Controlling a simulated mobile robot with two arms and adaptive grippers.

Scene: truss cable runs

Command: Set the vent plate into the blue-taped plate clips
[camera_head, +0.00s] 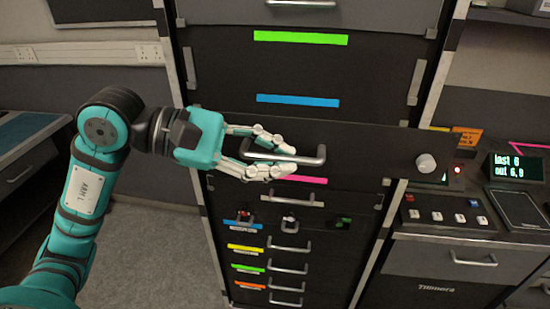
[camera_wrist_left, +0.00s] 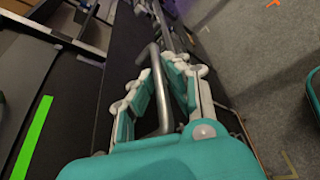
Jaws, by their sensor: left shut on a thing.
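My left gripper (camera_head: 288,156) is shut on the metal handle (camera_head: 318,155) of a wide dark plate, which I take to be the vent plate (camera_head: 365,148). The plate lies in front of the rack, below the blue tape strip (camera_head: 297,101), and its right end overlaps the rack's right upright. A pale round knob (camera_head: 427,163) shows at that end. In the left wrist view the fingers (camera_wrist_left: 165,95) stand on both sides of the handle (camera_wrist_left: 158,85). Pale upright clips (camera_head: 415,82) show at the rack's sides above the plate. Any clips behind the plate are hidden. My right gripper is not in view.
A green strip (camera_head: 300,38) marks the panel above. A pink strip (camera_head: 300,180) and small drawers with handles (camera_head: 290,247) lie below the plate. A console with buttons (camera_head: 445,216) and a small display (camera_head: 516,167) stands close at the right. Floor (camera_head: 150,250) is free at the left.

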